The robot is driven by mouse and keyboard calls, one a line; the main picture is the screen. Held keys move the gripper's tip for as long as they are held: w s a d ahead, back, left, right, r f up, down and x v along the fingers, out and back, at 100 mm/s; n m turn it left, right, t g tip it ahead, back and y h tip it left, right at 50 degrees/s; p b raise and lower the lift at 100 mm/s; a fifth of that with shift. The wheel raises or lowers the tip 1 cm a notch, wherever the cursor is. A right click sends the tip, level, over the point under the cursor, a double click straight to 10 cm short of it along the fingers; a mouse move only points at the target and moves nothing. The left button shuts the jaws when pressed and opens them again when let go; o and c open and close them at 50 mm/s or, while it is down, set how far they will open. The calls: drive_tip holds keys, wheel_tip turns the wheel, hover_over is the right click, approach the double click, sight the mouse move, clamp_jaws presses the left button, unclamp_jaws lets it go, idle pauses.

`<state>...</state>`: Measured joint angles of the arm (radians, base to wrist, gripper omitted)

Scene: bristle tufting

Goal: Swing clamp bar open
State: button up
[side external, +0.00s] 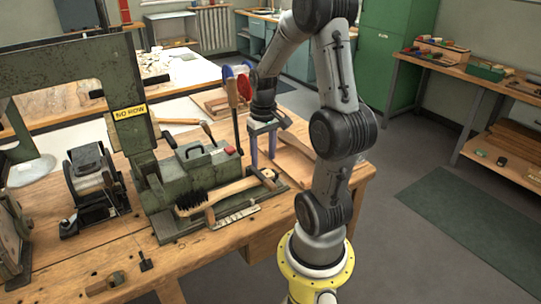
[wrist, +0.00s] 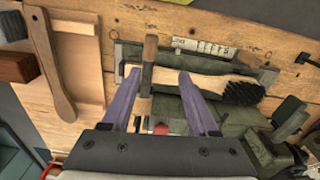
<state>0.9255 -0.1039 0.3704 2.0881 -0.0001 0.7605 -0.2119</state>
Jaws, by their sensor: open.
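The brush (side external: 232,190), with a wooden handle and black bristles, lies on the green fixture (side external: 165,222). In the wrist view the brush (wrist: 215,84) lies across the picture, bristles to the right. The clamp bar (wrist: 149,50), a narrow bar with a brown wooden grip, crosses over the brush handle near its left end. My gripper (side external: 263,161) is open above the handle end of the fixture, its two purple fingers pointing down. In the wrist view my gripper (wrist: 159,75) has the bar showing between its fingertips. I cannot tell whether a finger touches it.
A metal rule (wrist: 205,47) lies along the fixture's edge. A green housing with a red button (side external: 229,151) and an upright lever (side external: 233,105) stand close to my gripper. A wooden tray (wrist: 75,60) with a paddle lies beside the fixture. A tall green press frame (side external: 125,95) stands left.

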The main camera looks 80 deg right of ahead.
sight(270, 183)
drive_tip(key=shift+s+d+f+m, duration=0.2)
drive_tip(key=shift+s+d+f, duration=0.1)
drive_tip(key=shift+s, duration=0.2)
drive_tip(key=shift+s+d+f+m, duration=0.2)
drive_tip(key=shift+s+f, duration=0.1)
drive_tip(key=shift+s, duration=0.15)
drive_tip(key=shift+f, duration=5.3)
drive_tip(key=shift+c, duration=0.2)
